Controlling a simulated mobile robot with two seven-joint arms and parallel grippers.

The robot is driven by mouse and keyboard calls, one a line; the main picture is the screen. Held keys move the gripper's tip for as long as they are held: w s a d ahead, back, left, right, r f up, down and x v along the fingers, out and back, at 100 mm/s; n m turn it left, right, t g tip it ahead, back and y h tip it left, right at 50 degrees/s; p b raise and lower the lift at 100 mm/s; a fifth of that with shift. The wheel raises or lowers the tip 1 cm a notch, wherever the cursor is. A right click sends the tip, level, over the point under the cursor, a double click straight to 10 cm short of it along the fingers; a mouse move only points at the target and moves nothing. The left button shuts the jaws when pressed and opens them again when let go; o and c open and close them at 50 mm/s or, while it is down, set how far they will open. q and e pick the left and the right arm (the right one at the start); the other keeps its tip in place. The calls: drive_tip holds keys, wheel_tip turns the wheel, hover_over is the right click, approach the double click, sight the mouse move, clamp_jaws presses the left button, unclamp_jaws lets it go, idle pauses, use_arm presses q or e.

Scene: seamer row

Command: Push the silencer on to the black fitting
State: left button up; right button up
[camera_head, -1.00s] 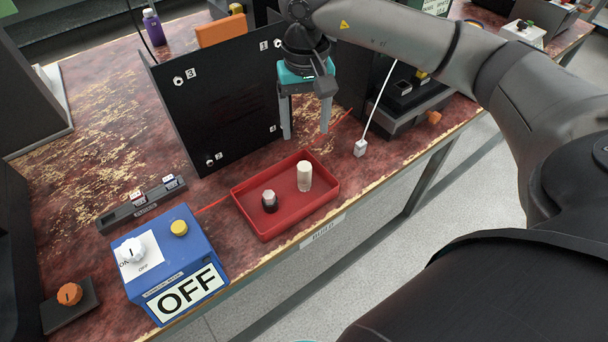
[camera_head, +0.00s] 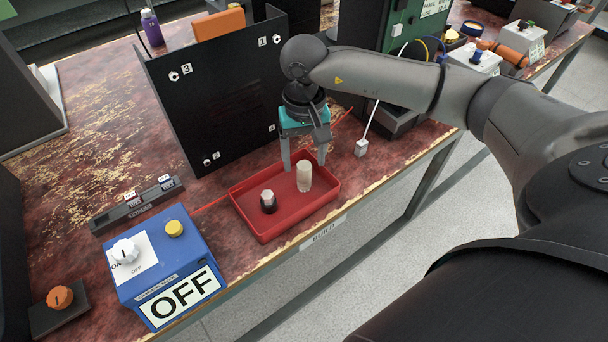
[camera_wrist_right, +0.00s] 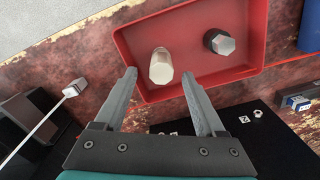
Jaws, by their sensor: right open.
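The silencer looks like a cream-white cylinder (camera_head: 304,178), standing upright in the right part of a red tray (camera_head: 262,236). The black fitting (camera_head: 268,205) stands upright to its left in the same tray, with a pale hexagonal top; the two are apart. My right gripper (camera_head: 305,164) points down just behind and above the silencer. In the right wrist view its fingers (camera_wrist_right: 160,74) are open and spread to either side of the silencer (camera_wrist_right: 161,68), which is not gripped. The fitting also shows there (camera_wrist_right: 219,41). My left gripper is out of view.
A black upright panel (camera_head: 220,100) stands behind the tray. A blue box (camera_head: 165,262) marked OFF is left of the tray. The table's front edge is close to the tray.

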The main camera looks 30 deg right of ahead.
sight(304, 165)
drive_tip(key=shift+s+a+f, duration=0.1)
drive_tip(key=shift+s+f, duration=0.05)
drive_tip(key=shift+f, duration=0.5)
drive_tip(key=shift+s+a+f, duration=0.1)
drive_tip(key=shift+f, duration=0.5)
drive_tip(key=shift+f+b, duration=0.4)
drive_tip(key=shift+f, duration=0.2)
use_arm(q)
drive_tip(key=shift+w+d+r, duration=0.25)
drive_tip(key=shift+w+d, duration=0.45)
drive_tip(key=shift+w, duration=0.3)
use_arm(e)
drive_tip(key=shift+c, duration=0.3)
clamp_jaws()
